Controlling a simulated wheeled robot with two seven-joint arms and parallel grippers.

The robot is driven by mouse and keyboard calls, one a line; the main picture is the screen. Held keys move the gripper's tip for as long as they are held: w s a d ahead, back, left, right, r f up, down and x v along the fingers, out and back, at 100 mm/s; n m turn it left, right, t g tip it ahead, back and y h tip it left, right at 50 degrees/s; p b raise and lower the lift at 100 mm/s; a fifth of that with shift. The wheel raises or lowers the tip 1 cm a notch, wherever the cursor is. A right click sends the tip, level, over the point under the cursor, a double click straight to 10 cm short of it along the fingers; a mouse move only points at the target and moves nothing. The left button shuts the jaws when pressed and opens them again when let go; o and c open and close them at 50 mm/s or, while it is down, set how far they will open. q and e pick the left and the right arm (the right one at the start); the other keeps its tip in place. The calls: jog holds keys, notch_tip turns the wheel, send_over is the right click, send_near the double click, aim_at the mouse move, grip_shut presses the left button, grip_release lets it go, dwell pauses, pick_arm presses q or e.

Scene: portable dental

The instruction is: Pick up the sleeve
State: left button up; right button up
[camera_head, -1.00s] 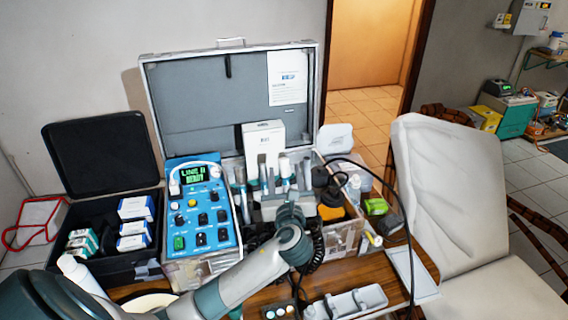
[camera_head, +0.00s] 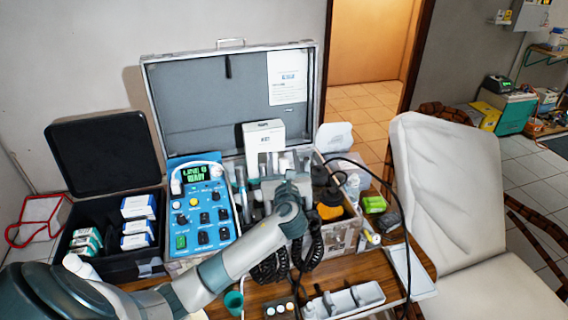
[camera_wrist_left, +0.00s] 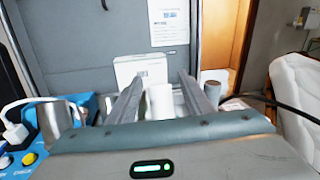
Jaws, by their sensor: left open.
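A white upright cylinder (camera_wrist_left: 160,101), which looks like the sleeve, stands between my left gripper's two fingers in the left wrist view. My left gripper (camera_wrist_left: 160,80) is open, with one finger on each side of it; I cannot tell whether either finger touches it. In the head view my left gripper (camera_head: 283,160) is over the middle of the open case (camera_head: 230,92), among upright handpieces. My own wrist hides much of that area, so the sleeve is not clear there. My right gripper is not in view.
A blue control unit (camera_head: 197,222) stands left of the gripper. A white box (camera_head: 263,135) is behind it. Dark containers and a black cable (camera_head: 390,185) lie to the right. A teal cup (camera_head: 233,302) and a grey tray (camera_head: 345,302) sit on the wooden table in front.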

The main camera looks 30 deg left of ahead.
pick_arm(q)
jog(key=shift+x, duration=1.15)
jog(key=c, duration=1.1)
